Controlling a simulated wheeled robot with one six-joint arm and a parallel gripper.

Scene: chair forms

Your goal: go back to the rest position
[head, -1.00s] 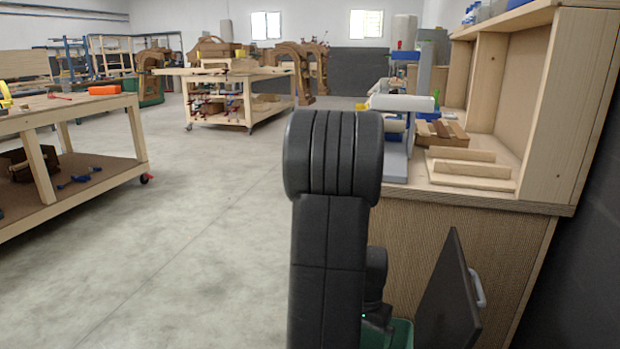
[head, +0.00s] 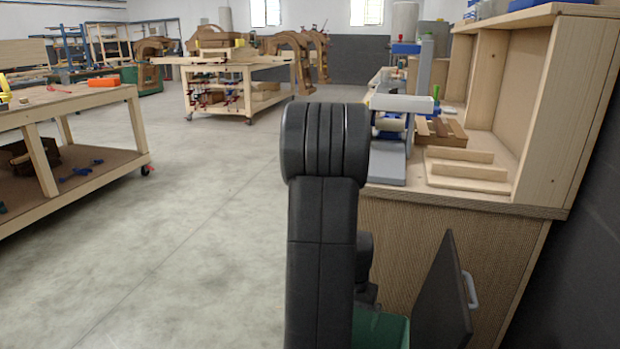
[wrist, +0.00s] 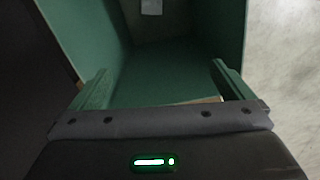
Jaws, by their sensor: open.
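My gripper (wrist: 162,86) is open in the wrist view, its two fingers wide apart with nothing between their tips. It faces into a green bin (wrist: 148,68) with tall walls; a small pale label shows at the far end. A thin tan edge shows near the right finger; I cannot tell what it belongs to. In the head view my own dark arm stands in the middle and hides my gripper. The green bin's top (head: 380,328) shows low behind the arm, beside the cabinet.
A wooden cabinet (head: 420,235) with shelves is on the right; a dark panel (head: 445,295) with a handle stands out from its front. Wooden pieces (head: 465,170) lie on its top. A workbench (head: 75,105) is on the left. The concrete floor (head: 190,215) between is clear.

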